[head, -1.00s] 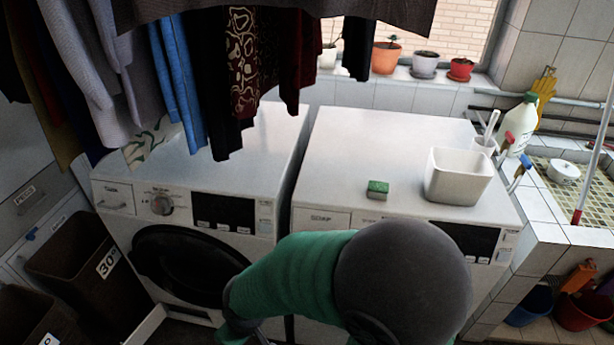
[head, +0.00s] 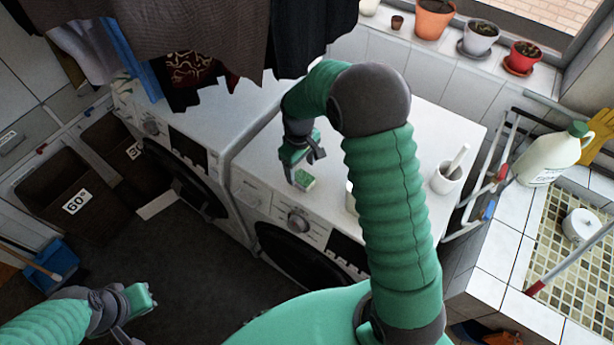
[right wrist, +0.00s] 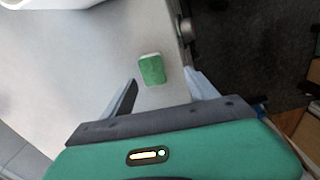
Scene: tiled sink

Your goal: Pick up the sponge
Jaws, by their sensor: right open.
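The sponge (head: 305,181), green on top with a pale edge, lies on top of the right washing machine (head: 425,118), near its front edge. In the right wrist view the sponge (right wrist: 151,69) is just beyond the fingertips, between their lines. My right gripper (head: 304,168) is open and empty, above and close to the sponge; the right wrist view shows its two spread fingers (right wrist: 160,79) apart from it. My left gripper (head: 137,318) is low at the lower left, far from the sponge; its jaw opening is unclear.
A white tub (head: 350,197) is mostly hidden behind my right forearm; its edge shows in the right wrist view (right wrist: 48,3). A white mortar-like cup (head: 447,179) stands further right. Clothes (head: 215,40) hang above the machines. Flowerpots (head: 433,18) line the sill.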

